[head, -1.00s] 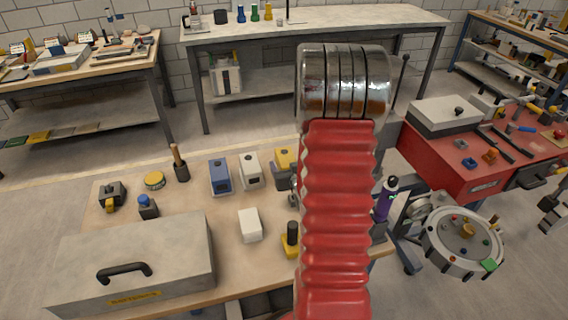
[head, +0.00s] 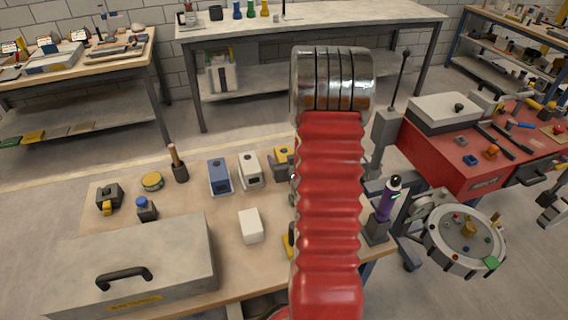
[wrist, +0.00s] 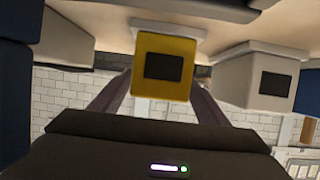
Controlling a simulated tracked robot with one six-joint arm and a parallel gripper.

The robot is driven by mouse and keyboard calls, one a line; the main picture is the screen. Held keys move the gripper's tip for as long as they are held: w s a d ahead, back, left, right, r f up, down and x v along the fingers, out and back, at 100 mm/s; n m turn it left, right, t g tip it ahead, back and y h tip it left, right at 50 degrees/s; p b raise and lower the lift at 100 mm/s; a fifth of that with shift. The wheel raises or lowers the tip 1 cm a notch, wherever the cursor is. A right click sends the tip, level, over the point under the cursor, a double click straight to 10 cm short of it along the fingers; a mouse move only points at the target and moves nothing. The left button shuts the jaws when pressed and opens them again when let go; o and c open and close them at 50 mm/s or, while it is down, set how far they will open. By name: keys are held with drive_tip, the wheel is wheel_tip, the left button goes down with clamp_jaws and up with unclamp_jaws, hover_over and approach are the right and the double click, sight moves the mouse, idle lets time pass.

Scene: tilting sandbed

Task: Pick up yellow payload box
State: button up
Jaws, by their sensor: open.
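The yellow payload box (head: 281,158) stands on the workbench (head: 190,225) in the head view, partly hidden behind my red arm. In the wrist view the yellow box (wrist: 163,47) is ahead of my gripper and shows a dark square panel. The wrist picture looks upside down. My gripper (wrist: 161,84) is open, with one dark finger on each side of the box's lower part in the picture. I cannot tell whether either finger touches it. My arm hides the gripper in the head view.
A white box (head: 250,170) and a blue box (head: 219,177) stand left of the yellow box. A smaller white block (head: 250,226) lies nearer. A large grey toolbox (head: 135,265) fills the front left. A purple bottle (head: 389,198) stands to the right.

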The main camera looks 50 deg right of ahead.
drive_tip(key=shift+s+d, duration=0.1)
drive_tip(key=shift+s, duration=0.05)
drive_tip(key=shift+c, duration=0.6)
drive_tip(key=shift+r, duration=0.1)
drive_tip(key=c, duration=1.4)
